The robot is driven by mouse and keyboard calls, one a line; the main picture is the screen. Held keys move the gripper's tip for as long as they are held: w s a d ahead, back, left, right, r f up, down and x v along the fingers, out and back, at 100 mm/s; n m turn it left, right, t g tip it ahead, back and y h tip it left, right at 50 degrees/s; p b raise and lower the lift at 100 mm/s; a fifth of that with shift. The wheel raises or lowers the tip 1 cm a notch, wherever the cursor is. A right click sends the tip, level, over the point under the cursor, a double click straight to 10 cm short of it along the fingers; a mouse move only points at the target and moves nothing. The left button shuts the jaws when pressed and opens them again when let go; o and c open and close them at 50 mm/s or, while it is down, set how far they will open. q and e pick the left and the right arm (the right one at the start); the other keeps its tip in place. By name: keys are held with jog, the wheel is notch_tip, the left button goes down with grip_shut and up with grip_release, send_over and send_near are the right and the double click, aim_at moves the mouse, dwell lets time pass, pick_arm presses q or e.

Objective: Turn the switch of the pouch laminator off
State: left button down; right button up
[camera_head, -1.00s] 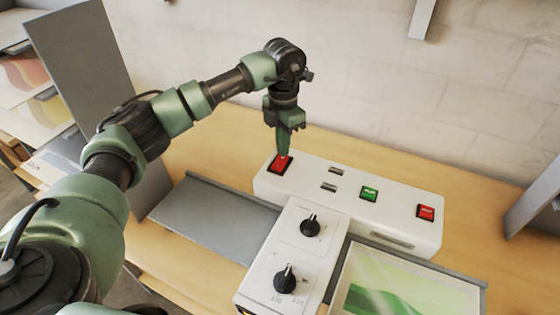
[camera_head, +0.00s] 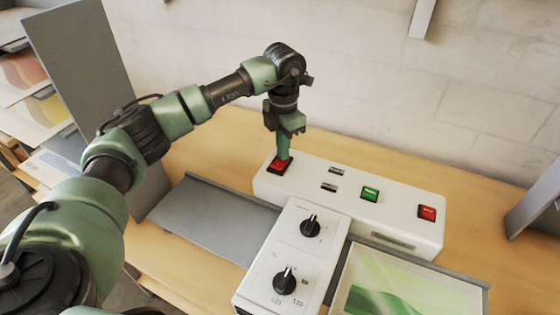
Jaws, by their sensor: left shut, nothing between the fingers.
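The white pouch laminator (camera_head: 310,178) lies on the wooden table. A red rocker switch (camera_head: 279,165) in a black frame sits at the left end of its top. My left gripper (camera_head: 283,156) points straight down with its fingers shut and empty. Its fingertips are at the back part of the red switch and seem to touch it; they hide some of it. A green button (camera_head: 370,194) and a second red button (camera_head: 427,212) sit farther right. My right gripper is not in view.
A white control box with two black knobs (camera_head: 310,226) stands in front of the laminator. Grey trays (camera_head: 215,220) lie on both sides, the right one holding a green print (camera_head: 385,300). A grey panel (camera_head: 75,60) stands at left. A wall is behind.

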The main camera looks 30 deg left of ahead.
pick_arm(q)
notch_tip(320, 180, up, 7)
jog(key=p, duration=0.4)
dwell(0.4)
jog(key=shift+s+f, duration=0.1)
dwell(0.4)
